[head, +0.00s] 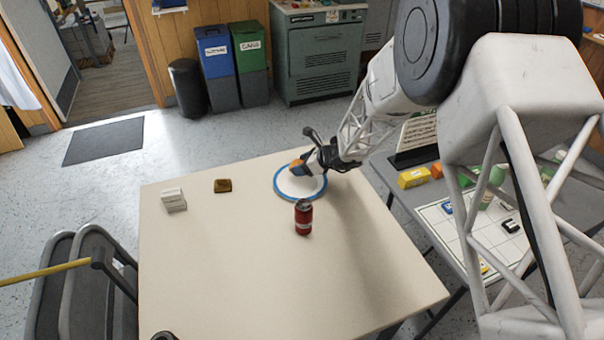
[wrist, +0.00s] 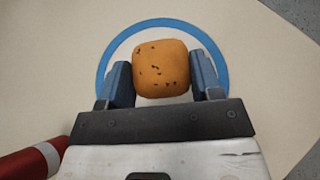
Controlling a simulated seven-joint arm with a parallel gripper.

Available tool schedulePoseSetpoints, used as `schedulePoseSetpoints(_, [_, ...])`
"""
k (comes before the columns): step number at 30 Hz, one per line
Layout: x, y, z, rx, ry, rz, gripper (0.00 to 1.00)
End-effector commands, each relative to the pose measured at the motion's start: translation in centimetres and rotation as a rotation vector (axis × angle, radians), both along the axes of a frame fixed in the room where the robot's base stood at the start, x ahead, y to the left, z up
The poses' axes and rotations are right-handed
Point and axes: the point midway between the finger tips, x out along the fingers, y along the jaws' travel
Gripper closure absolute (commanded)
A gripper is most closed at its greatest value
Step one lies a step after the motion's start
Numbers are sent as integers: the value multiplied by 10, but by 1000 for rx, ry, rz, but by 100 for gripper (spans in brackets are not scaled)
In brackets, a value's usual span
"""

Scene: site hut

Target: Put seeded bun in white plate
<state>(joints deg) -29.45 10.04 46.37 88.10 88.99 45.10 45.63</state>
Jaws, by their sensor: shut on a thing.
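The seeded bun (wrist: 161,70) is orange-brown with dark specks. In the wrist view it sits between the two blue fingers of my gripper (wrist: 163,80), which is shut on it. In the head view the bun (head: 297,164) shows as a small orange patch beside my gripper (head: 303,167). The white plate with a blue rim (head: 286,194) lies on the table under my gripper. The blue rim (wrist: 106,62) also shows around the bun in the wrist view. The bun is over the plate; I cannot tell whether it touches it.
A red can (head: 303,218) stands close to the plate's near side and shows at the lower left in the wrist view (wrist: 32,160). A brown block-like item (head: 222,186) and a white box (head: 173,200) are on the table's left. The table's (head: 260,290) near part is clear.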

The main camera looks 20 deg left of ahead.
Motion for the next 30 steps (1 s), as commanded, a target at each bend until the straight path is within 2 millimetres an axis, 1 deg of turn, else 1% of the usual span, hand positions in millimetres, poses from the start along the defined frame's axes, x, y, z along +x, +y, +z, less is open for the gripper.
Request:
schedulePoseSetpoints(11, [0, 0, -3, 0, 0, 0, 68])
schedulePoseSetpoints(14, [0, 0, -8, 0, 1, 1, 68])
schedulePoseSetpoints(22, [0, 0, -35, 0, 0, 0, 68])
schedulePoseSetpoints(25, [0, 0, -39, 0, -1, 1, 68])
schedulePoseSetpoints(30, [0, 0, -39, 0, -1, 1, 68])
